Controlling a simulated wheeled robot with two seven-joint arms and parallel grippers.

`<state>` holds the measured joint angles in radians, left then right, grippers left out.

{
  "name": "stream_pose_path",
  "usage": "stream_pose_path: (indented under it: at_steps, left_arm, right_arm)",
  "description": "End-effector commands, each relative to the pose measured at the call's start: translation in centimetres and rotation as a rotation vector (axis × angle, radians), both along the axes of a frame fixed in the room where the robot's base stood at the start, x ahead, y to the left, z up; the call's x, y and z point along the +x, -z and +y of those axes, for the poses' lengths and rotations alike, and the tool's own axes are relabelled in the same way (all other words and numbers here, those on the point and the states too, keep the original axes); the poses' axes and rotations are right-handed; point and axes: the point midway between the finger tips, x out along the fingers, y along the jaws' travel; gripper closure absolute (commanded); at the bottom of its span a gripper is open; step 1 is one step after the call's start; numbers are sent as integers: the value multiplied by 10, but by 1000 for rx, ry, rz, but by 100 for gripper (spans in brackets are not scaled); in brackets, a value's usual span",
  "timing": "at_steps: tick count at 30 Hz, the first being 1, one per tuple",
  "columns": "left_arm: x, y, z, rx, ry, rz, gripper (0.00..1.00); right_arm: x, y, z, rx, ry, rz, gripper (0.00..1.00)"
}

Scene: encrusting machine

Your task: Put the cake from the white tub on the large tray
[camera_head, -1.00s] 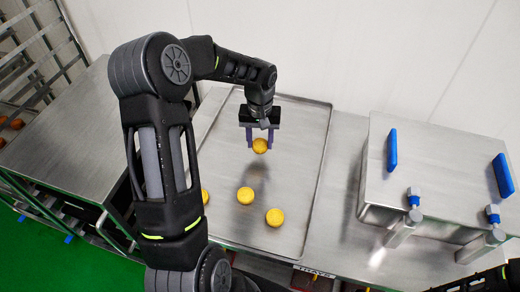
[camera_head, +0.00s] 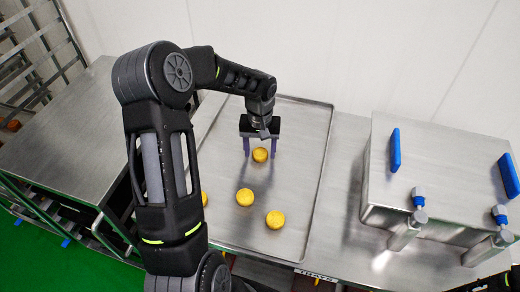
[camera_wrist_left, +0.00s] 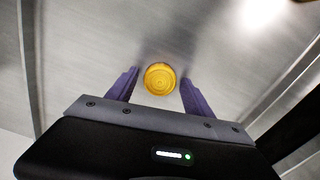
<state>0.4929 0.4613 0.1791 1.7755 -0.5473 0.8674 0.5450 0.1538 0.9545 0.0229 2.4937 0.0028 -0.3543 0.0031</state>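A round yellow cake (camera_head: 260,155) rests on the large tray (camera_head: 308,150), in its upper middle part. My left gripper (camera_head: 260,150) is directly above and around this cake, with its purple fingers apart. In the left wrist view the cake (camera_wrist_left: 160,79) sits between the fingertips, with a gap on both sides. Two more yellow cakes, one at the middle (camera_head: 245,197) and one lower right (camera_head: 275,219), lie on the tray. Another cake (camera_head: 204,198) is partly hidden behind my left arm. The white tub is not in view. My right gripper is not in view.
A steel machine (camera_head: 440,175) with blue handles and taps stands to the right of the tray. A steel table (camera_head: 65,135) and a rack (camera_head: 35,50) stand at the left. The tray's right and upper parts are clear.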

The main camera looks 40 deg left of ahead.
Motion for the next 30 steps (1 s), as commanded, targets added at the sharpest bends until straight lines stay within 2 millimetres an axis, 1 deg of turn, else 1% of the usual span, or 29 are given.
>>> stream_pose_path:
  at_steps: [9,11,14,17,27,30]
  left_arm:
    - [0,-1,0,0,0,0,34]
    - [0,-3,0,0,0,0,34]
    - [0,-12,0,1,0,-1,34]
    - [1,-27,0,1,0,-2,34]
    - [0,-98,0,1,0,-2,34]
    - [0,-113,0,1,0,-1,34]
  right_arm:
    - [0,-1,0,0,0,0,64]
    - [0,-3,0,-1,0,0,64]
    - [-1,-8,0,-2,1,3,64]
    - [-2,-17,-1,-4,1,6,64]
    - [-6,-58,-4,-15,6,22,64]
    - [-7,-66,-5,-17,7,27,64]
